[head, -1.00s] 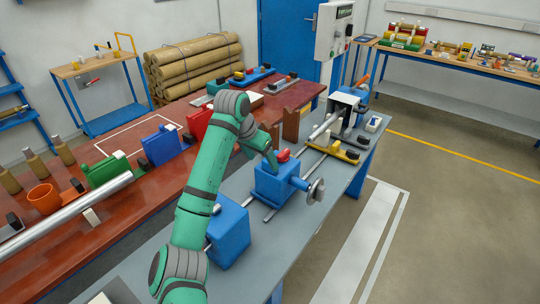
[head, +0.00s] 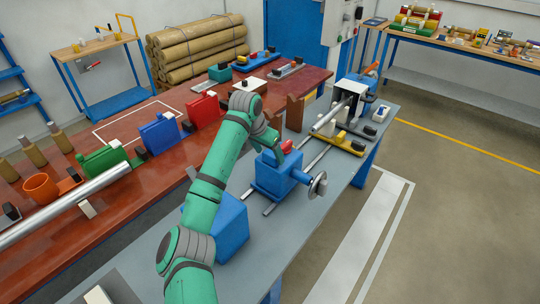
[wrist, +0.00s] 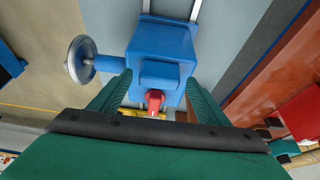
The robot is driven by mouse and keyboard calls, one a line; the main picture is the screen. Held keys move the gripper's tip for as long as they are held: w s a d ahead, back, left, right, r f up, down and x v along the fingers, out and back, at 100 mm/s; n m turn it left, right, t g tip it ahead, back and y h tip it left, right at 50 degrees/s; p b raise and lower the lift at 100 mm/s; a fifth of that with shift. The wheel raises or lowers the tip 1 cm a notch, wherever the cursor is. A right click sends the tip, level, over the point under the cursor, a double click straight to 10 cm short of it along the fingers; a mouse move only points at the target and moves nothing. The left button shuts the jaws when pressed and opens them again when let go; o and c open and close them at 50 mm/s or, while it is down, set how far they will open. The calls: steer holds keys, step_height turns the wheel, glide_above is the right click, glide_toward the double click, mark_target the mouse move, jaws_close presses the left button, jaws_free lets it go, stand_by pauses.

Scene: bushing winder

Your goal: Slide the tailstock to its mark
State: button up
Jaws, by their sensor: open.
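The tailstock (head: 278,178) is a blue block with a grey handwheel (head: 318,185) on its right side and a red knob (head: 287,147) on top. It sits on two metal rails (head: 318,157) on the grey bench. My gripper (wrist: 158,80) is open over it. In the wrist view, its fingers stand on either side of a raised blue part of the tailstock (wrist: 162,45), with the red knob (wrist: 154,97) between them. I cannot tell whether the fingers touch it. In the head view my arm hides part of the tailstock's left side. I cannot make out the mark.
A black-and-white headstock (head: 353,92) holding a grey bar stands at the rails' far end. A yellow-and-black support (head: 343,142) lies before it. A blue box (head: 230,226) stands on the near bench. The red-brown table (head: 130,205) at left holds several coloured holders.

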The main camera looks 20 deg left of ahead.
steer(key=shift+x, duration=1)
steer(key=shift+w, duration=0.2)
